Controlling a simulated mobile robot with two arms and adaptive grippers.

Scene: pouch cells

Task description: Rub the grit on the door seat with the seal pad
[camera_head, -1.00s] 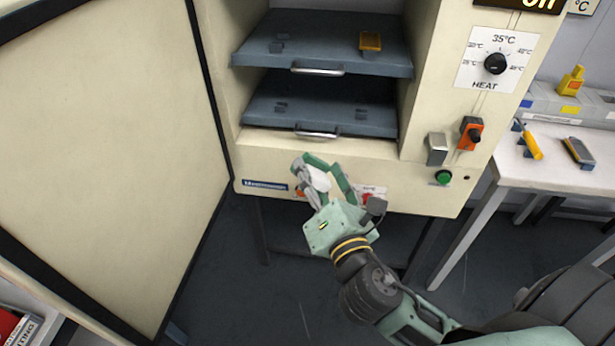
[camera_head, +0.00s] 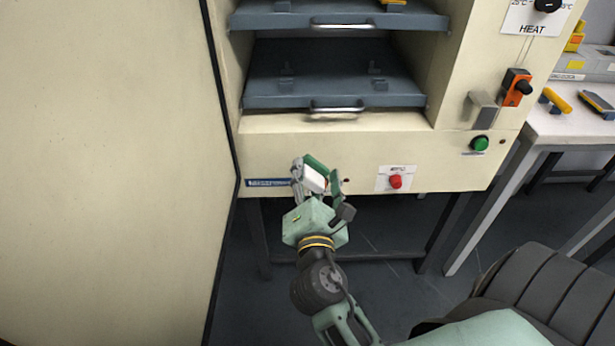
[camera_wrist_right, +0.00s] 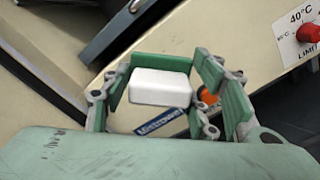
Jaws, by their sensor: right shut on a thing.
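My right gripper (camera_head: 316,174) is shut on a white block, the seal pad (camera_head: 313,180). In the right wrist view the pad (camera_wrist_right: 160,87) sits between the green finger pads. The gripper is in front of the oven's lower front panel, below the lower shelf; I cannot tell whether the pad touches the panel. The door seat is the cream front edge (camera_head: 270,122) of the oven opening below the lower shelf. I cannot make out grit on it. My left gripper is not in view.
The open oven door (camera_head: 105,170) fills the left. Two grey shelves (camera_head: 335,87) with handles are inside. A red button (camera_head: 395,182), a green button (camera_head: 479,143) and an orange switch (camera_head: 516,88) are on the front. A white table (camera_head: 570,125) stands at right.

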